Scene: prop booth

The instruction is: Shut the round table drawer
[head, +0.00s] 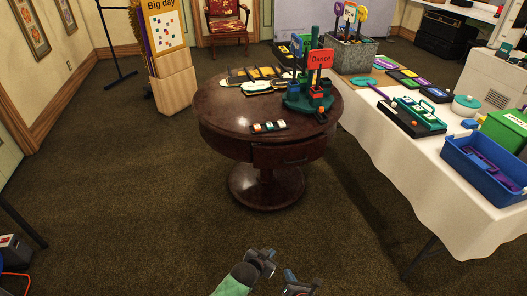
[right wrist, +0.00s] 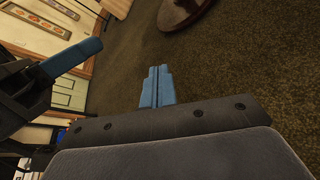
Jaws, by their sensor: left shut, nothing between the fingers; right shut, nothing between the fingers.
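The round table (head: 235,120) is dark polished wood on a pedestal, in the upper middle of the head view. Its drawer (head: 286,154) is in the apron on the side facing me, toward the right. The drawer front seems to stand out a little, but how far is hard to tell. My left gripper (head: 263,259) is shut and empty, low in the head view, well short of the table. My right gripper (head: 301,283) is just right of it and lower, also shut and empty. Its closed blue fingers (right wrist: 156,86) show in the right wrist view, over bare carpet.
The tabletop holds a red "Dance" sign (head: 320,58) on a green stand and several small cards. A long table with a white cloth (head: 400,167) stands close on the right, bearing a blue bin (head: 468,172). Open carpet (head: 150,210) lies before the round table and to its left.

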